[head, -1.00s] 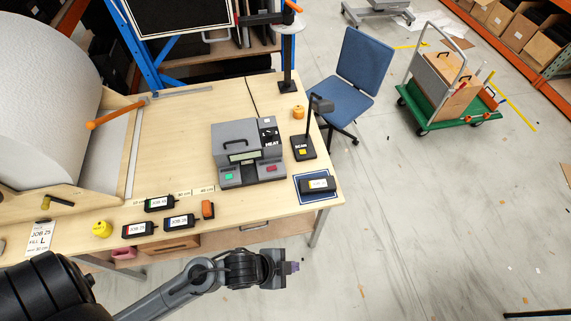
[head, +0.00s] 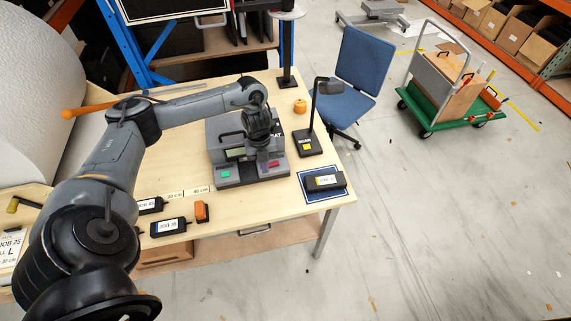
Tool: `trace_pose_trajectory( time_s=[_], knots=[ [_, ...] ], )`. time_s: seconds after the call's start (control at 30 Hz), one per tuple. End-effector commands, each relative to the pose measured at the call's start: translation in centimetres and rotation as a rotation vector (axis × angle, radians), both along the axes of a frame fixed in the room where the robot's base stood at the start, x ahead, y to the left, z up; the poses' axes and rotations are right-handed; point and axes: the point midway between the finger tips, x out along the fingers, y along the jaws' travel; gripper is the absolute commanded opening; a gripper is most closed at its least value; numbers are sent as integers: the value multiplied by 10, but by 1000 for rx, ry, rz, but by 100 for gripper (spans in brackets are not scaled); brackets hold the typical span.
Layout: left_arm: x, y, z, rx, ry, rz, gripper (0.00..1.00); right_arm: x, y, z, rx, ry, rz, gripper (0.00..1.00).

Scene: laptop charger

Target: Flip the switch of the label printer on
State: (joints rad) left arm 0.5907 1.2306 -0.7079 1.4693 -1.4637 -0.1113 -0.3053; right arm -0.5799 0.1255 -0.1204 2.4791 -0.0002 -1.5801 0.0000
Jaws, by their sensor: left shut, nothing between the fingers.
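A grey boxy machine (head: 222,140) with a display stands on the wooden table; I take it for the label printer. On its front base are a green button (head: 226,173) and a red one (head: 273,164). My left arm reaches over the table from the left. My left gripper (head: 264,162) is shut and empty, pointing down over the machine's front right part, close to the red button. I cannot tell whether it touches. My arm hides the dial and much of the machine's right side. No clear on/off switch shows. My right gripper is not in view.
A black stand with a yellow button (head: 307,146) is right of the machine. A black labelled device (head: 325,181) lies on a blue-bordered mat at the table's right corner. An orange block (head: 202,212) and labelled black devices (head: 168,227) lie in front. A blue chair (head: 352,80) stands behind right.

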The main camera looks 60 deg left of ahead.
Motion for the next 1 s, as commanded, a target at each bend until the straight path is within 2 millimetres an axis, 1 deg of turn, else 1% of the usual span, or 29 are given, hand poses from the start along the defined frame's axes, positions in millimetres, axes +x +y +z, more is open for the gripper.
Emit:
trace_pose_trajectory(
  time_s=[0.03, 0.13, 0.23, 0.3, 0.4, 0.57, 0.83, 1.0],
  knots=[
    [10, 19, 10, 29, -37, 22, 0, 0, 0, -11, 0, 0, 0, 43],
    [24, 42, 35, 66, -96, 48, 0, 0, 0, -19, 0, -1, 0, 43],
    [35, 54, 54, 84, -143, 64, 0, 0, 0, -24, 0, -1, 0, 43],
    [42, 58, 63, 89, -168, 70, 0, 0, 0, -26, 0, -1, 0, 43],
    [48, 58, 71, 90, -190, 71, 0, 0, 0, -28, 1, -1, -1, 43],
    [51, 58, 74, 89, -199, 71, 0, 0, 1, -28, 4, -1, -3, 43],
    [51, 58, 74, 89, -199, 71, 0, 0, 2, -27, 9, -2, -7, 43],
    [52, 57, 65, 88, -198, 71, 0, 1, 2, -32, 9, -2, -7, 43]
  ],
)
